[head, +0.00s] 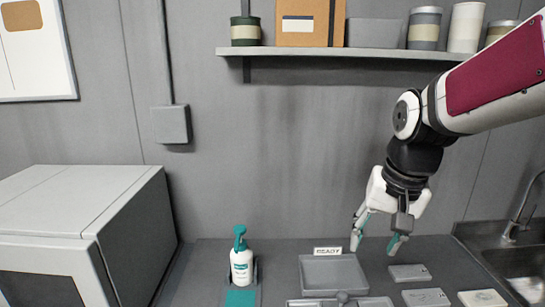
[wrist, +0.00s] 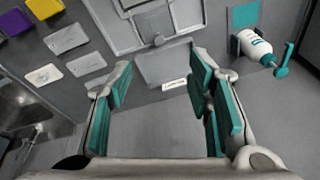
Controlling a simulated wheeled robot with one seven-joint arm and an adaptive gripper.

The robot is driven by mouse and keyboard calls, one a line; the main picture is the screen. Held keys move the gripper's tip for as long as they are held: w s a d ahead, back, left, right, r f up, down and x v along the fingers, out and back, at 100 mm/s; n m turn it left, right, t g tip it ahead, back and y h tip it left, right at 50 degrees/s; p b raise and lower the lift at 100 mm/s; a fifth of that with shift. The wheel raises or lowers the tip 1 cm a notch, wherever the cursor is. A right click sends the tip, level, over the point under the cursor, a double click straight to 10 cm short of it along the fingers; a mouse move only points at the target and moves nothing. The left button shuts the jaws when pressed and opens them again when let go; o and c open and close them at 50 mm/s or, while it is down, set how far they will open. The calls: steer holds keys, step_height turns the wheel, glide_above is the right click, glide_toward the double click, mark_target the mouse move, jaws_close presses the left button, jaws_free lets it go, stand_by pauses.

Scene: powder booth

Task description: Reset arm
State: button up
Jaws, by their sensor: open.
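My gripper (head: 377,238) hangs from my arm at the right of the head view, pointing down above the counter. Its teal-padded fingers are apart and nothing is between them. In the wrist view my gripper (wrist: 160,95) is also open, with bare grey surface showing between the fingers. In the head view it is above and right of a grey tray (head: 332,272) that has a small READY sign (head: 327,250) behind it. The gripper appears clear of the counter, but the exact gap is hard to tell.
A white pump bottle with teal top (head: 241,265) stands left of the tray. Flat plates (head: 410,273) lie at right, before a sink (head: 515,262). A large grey box machine (head: 75,215) fills the left. A loaded shelf (head: 330,52) hangs above, near my arm.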

steer(key=s+r+n+t, duration=0.3)
steer(key=s+r, duration=0.1)
steer(key=s, duration=1.1)
steer(key=shift+s+n+h, duration=0.3)
steer(key=shift+s, duration=0.05)
